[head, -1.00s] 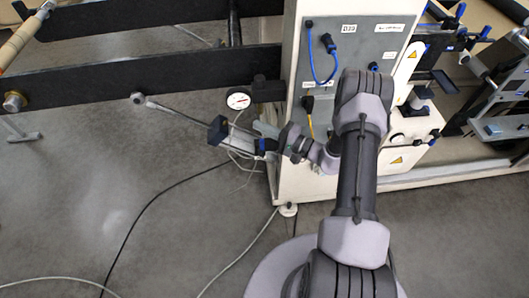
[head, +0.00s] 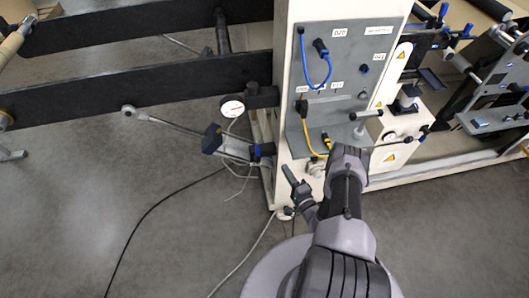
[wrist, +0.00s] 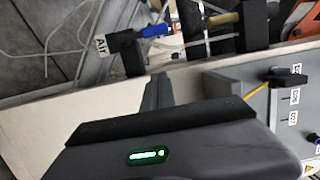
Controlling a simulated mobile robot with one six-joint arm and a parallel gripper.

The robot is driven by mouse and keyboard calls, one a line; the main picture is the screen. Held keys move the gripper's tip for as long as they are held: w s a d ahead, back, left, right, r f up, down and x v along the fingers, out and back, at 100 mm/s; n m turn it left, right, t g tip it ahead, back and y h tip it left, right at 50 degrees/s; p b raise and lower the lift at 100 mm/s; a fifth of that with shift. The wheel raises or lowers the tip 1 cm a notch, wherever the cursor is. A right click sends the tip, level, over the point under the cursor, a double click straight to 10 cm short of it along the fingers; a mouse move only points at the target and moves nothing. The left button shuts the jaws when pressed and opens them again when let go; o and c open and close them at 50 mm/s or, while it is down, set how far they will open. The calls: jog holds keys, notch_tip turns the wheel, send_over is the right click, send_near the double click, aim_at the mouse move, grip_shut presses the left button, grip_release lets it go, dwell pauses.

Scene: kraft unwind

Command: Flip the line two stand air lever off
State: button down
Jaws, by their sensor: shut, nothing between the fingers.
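In the wrist view a blue lever (wrist: 157,30) sticks out sideways from a black fitting (wrist: 131,55), with a white tag reading "Air" (wrist: 101,46) beside it. A small blue part (head: 255,152) shows in the head view at the left side of the machine stand (head: 290,70), too small to read. My gripper (head: 287,171) is below and right of that blue part, apart from it, by the stand's lower edge. In the wrist view my gripper (wrist: 155,90) is shut and empty, its fingers in front of the stand's pale edge. I cannot read a line number at the lever.
A round gauge (head: 233,106) and a long rod (head: 165,122) with a black block (head: 212,138) stand left of the stand. A panel with blue and yellow cables (head: 340,85) is above my arm. Loose cables cross the open floor (head: 80,220) at left.

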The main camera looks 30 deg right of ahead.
aim_at(257, 153)
jog(key=w+a+b, duration=0.3)
jog(key=w+b, duration=0.1)
jog(key=w, duration=0.7)
jog(key=shift+a+b, duration=0.3)
jog(key=shift+b, duration=0.1)
